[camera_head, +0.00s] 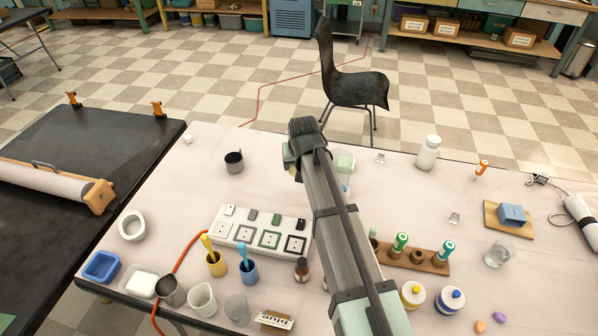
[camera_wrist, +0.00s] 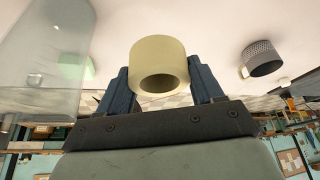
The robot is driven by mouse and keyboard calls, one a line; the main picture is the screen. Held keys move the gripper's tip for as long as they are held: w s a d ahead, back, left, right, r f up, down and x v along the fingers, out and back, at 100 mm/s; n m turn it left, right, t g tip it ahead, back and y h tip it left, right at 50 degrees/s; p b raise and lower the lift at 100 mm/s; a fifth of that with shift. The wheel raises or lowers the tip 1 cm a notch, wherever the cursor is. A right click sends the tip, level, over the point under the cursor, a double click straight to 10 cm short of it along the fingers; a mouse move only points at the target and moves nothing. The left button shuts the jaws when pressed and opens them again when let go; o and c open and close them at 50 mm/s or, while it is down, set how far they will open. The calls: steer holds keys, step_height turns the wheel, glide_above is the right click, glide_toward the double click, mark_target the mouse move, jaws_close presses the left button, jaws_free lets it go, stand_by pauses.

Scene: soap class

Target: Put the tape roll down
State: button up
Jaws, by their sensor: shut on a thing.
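The tape roll (camera_wrist: 158,62) is a pale yellow ring with a dark open middle, seen in the wrist view. My gripper (camera_wrist: 160,72) is shut on it, with one dark finger on each side of its outer wall. In the head view my gripper (camera_head: 303,150) is over the back middle of the pale table (camera_head: 270,150), and the arm and gripper hide most or all of the roll there. I cannot tell whether the roll touches the table.
A dark mug (camera_head: 234,163) stands left of my gripper and shows in the wrist view (camera_wrist: 262,62). A pale green block (camera_head: 345,162) is close on the right. A white power strip (camera_head: 262,232) lies nearer the front. A white bottle (camera_head: 428,153) stands farther right.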

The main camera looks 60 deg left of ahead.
step_height(320, 180, up, 13)
steer(key=m+t+h, duration=0.2)
steer(key=m, duration=0.4)
glide_above(385, 178)
steer(key=s+d, duration=0.1)
step_height(385, 178, down, 11)
steer(key=shift+s+r, duration=0.15)
steer(key=shift+r, duration=0.05)
steer(key=shift+d+f, duration=0.1)
steer(key=shift+f, duration=5.35)
steer(key=shift+f, duration=0.15)
steer(key=o, duration=1.1)
steer(key=shift+c, duration=0.2)
steer(key=v, duration=1.2)
steer(key=shift+d, duration=0.25)
